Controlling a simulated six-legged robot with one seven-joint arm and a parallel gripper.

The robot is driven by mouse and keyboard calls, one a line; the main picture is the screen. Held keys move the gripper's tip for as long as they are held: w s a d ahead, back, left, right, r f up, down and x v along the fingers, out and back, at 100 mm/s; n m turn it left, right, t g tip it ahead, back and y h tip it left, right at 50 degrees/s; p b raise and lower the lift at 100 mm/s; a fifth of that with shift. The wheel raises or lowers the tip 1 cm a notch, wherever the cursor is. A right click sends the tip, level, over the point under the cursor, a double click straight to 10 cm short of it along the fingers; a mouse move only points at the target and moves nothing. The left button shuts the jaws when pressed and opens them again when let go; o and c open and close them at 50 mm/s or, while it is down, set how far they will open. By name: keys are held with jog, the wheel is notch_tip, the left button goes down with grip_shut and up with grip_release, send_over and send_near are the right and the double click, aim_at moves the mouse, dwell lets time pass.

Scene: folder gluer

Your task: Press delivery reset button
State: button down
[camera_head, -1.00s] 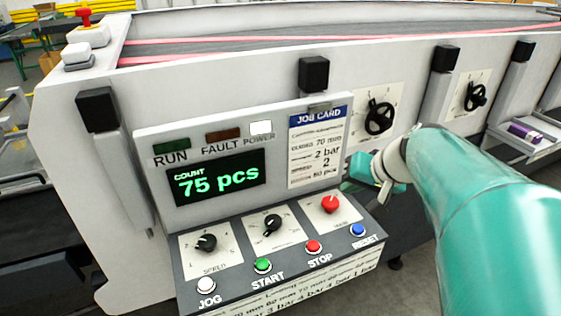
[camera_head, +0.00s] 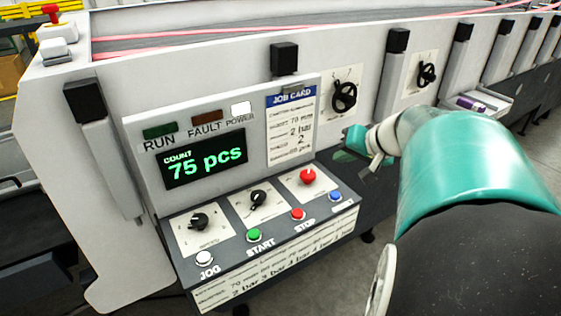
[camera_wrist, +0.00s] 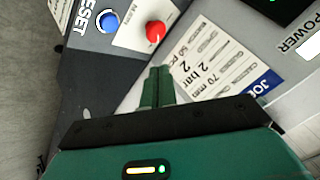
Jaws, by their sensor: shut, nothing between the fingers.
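A blue button (camera_head: 336,195) sits at the right end of the button row on the control panel, by a label that reads RESET. In the wrist view the blue button (camera_wrist: 107,22) is at the upper left, beyond and left of the fingers. My gripper (camera_head: 352,152) is above and slightly right of it in the head view, beside the job card. In the wrist view my gripper (camera_wrist: 158,72) has its green fingers together, with nothing between them. The fingers appear apart from the button.
A red knob (camera_head: 307,177) sits behind the buttons. Red STOP (camera_head: 297,214), green START (camera_head: 254,235) and white JOG (camera_head: 204,258) buttons lie left of the blue one. The display (camera_head: 205,165) reads 75 pcs. A job card (camera_head: 291,130) is on the upright panel.

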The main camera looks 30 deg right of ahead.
aim_at(338, 197)
jog(key=shift+d+f, duration=0.15)
jog(key=shift+f, duration=2.1)
jog(key=shift+d+f, duration=0.1)
jog(key=shift+f, duration=2.15)
jog(key=shift+f, duration=0.4)
jog(key=shift+f, duration=0.5)
jog(key=shift+r, duration=0.95)
